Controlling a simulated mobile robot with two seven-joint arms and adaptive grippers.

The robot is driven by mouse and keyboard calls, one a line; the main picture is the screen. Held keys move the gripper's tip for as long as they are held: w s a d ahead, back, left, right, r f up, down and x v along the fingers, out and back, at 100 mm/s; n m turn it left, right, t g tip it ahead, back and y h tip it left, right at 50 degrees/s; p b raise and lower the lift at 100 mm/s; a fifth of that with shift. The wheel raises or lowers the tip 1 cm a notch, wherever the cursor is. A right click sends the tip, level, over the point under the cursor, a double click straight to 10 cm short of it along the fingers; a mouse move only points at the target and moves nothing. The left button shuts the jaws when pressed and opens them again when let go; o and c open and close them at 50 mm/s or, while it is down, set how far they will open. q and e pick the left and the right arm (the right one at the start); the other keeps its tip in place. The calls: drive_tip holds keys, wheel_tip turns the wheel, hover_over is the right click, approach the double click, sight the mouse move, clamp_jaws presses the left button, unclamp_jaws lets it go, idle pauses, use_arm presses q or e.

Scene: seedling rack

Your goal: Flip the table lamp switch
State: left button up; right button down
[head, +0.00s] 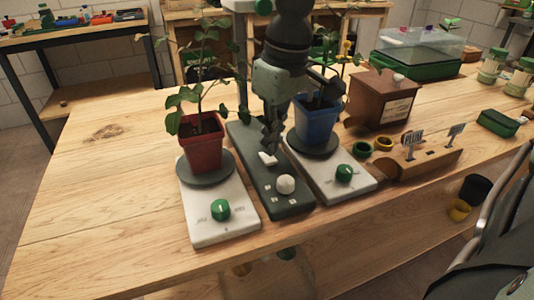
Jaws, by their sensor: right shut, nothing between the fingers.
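The table lamp has a dark grey base (286,206) lying on the wooden bench between two white bases. A white switch (267,158) and a round white knob (285,184) sit on its top. My right gripper (269,146) points down over the base, its fingers shut and empty. Its tips are right at the far side of the switch; I cannot tell whether they touch it. The gripper hides part of the base behind the switch. Which way the switch is tipped is too small to tell. My left gripper is not in view.
A red pot (201,145) stands left on a white base with a green knob (221,210); a blue pot (317,122) stands right on another. A brown box (384,98) and wooden label holder (428,163) are further right. The bench's left part is clear.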

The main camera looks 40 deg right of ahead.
sight(271, 160)
drive_tip(key=shift+f+b, duration=0.45)
drive_tip(key=shift+f, duration=0.6)
idle(0.4)
wheel_tip(271, 160, up, 3)
drive_tip(key=shift+f+p, duration=0.2)
drive_tip(key=shift+p, duration=0.95)
drive_tip(key=shift+r, duration=2.25)
